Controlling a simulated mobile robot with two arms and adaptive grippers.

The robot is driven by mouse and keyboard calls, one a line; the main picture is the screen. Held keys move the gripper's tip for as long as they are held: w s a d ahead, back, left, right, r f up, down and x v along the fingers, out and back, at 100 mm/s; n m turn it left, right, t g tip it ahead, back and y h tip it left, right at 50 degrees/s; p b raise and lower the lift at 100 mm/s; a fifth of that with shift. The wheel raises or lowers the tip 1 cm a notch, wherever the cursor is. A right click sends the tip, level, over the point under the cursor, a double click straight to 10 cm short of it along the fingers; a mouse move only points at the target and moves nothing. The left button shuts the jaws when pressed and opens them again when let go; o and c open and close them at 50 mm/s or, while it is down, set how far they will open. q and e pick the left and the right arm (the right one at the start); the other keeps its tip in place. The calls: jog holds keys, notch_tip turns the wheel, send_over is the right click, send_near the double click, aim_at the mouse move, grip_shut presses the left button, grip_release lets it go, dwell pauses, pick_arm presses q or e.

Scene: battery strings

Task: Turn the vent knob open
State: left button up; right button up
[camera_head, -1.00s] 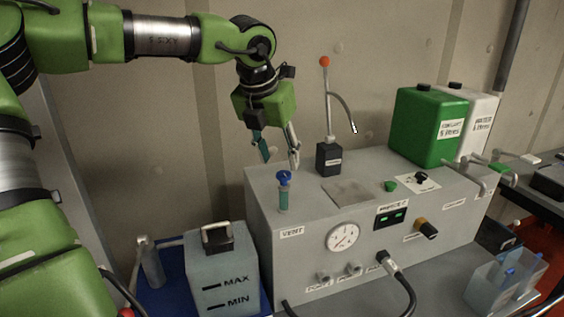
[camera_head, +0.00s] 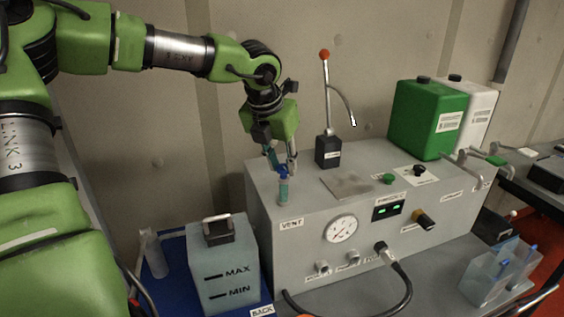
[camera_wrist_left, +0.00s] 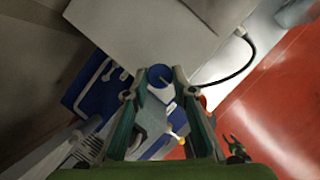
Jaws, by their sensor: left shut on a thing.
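The vent knob (camera_head: 283,171) is blue and sits on top of a teal-green stem (camera_head: 283,191) at the front left corner of the grey machine, above the VENT label (camera_head: 291,223). My left gripper (camera_head: 281,166) points down over it, with its fingers at the knob. In the left wrist view the blue round knob (camera_wrist_left: 160,74) lies between the fingertips of my left gripper (camera_wrist_left: 159,80), which is shut on it. The fingers partly hide the knob in the head view. My right gripper is not in view.
The grey machine (camera_head: 300,258) carries a gauge (camera_head: 342,231) and an upright lever with a red ball (camera_head: 324,54). A tank marked MAX and MIN (camera_head: 226,262) stands left on a blue tray (camera_head: 163,293). A green canister (camera_head: 425,117) stands at the back right.

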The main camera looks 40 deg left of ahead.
pick_arm(q)
jog(key=shift+m+b, duration=0.3)
jog(key=shift+m, duration=0.2)
jog(key=shift+a+m+h, duration=0.1)
jog(key=shift+m+h, duration=0.4)
jog(key=shift+m, duration=0.2)
jog(key=m+h, duration=0.1)
jog(key=m, duration=0.1)
jog(key=shift+a+m, duration=0.1)
jog(key=shift+m, duration=0.2)
jog(key=m, duration=0.1)
jog(key=m+h+p, duration=0.1)
jog(key=m, duration=0.1)
jog(key=shift+a+r+m, duration=0.15)
jog(key=shift+m, duration=0.15)
jog(key=m, duration=0.1)
jog(key=m+g+h+p, duration=0.1)
jog(key=m, duration=0.1)
jog(key=shift+w+a+m, duration=0.15)
jog(key=shift+m, duration=0.15)
jog(key=m+g+h+p, duration=0.1)
jog(key=m, duration=0.2)
jog(key=shift+w, duration=0.1)
jog(key=shift+m+g+h, duration=0.3)
jog(key=shift+m+g, duration=0.2)
jog(key=shift+m, duration=0.8)
